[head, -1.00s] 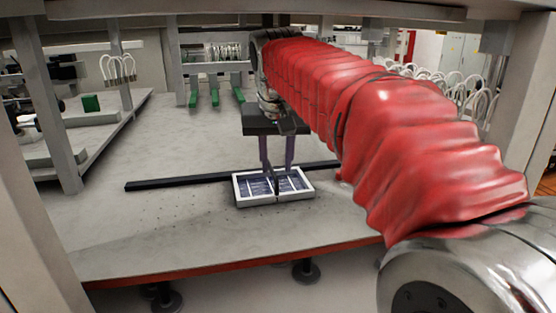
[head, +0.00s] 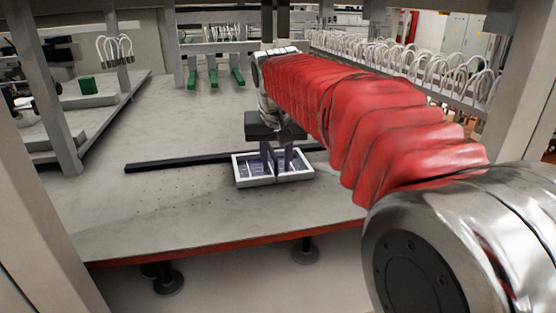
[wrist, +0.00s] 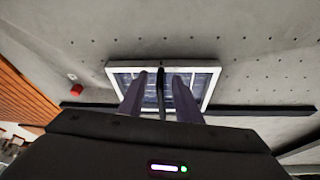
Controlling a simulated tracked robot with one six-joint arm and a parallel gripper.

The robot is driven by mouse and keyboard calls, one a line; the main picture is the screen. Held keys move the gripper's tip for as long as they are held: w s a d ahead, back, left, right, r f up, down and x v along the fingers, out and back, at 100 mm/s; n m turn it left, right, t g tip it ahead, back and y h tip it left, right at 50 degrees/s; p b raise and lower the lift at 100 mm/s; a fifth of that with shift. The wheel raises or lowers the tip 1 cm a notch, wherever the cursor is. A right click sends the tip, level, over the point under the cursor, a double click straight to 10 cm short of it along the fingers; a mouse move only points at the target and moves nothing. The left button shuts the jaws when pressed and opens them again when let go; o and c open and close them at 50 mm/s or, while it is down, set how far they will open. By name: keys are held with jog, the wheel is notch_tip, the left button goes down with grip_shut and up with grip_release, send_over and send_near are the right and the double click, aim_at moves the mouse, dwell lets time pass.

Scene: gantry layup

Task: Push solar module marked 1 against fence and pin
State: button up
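The solar module (head: 245,183) has a white frame and dark blue cells. It lies flat on the grey table, on the near side of a long black bar, the fence (head: 180,163). I cannot read a number on it. My gripper (head: 277,160) points down over the module with two purple fingers. In the wrist view the fingers of my gripper (wrist: 158,80) are apart, either side of a dark upright strip (wrist: 160,88) at mid-module, with gaps visible. The module (wrist: 211,90) and the fence (wrist: 260,111) show there too; the fingers hide part of their near edges.
Small holes dot the table (head: 110,215). A small red piece (wrist: 75,90) lies left of the module in the wrist view. A grey post (head: 55,120) stands at left. Green pieces (head: 213,78) and racks of white loops (head: 400,55) are at the back.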

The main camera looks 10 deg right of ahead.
grip_shut()
dwell(0.3)
grip_release()
jog(key=shift+r, duration=0.15)
jog(key=shift+v, duration=3.6)
jog(key=shift+s, duration=0.1)
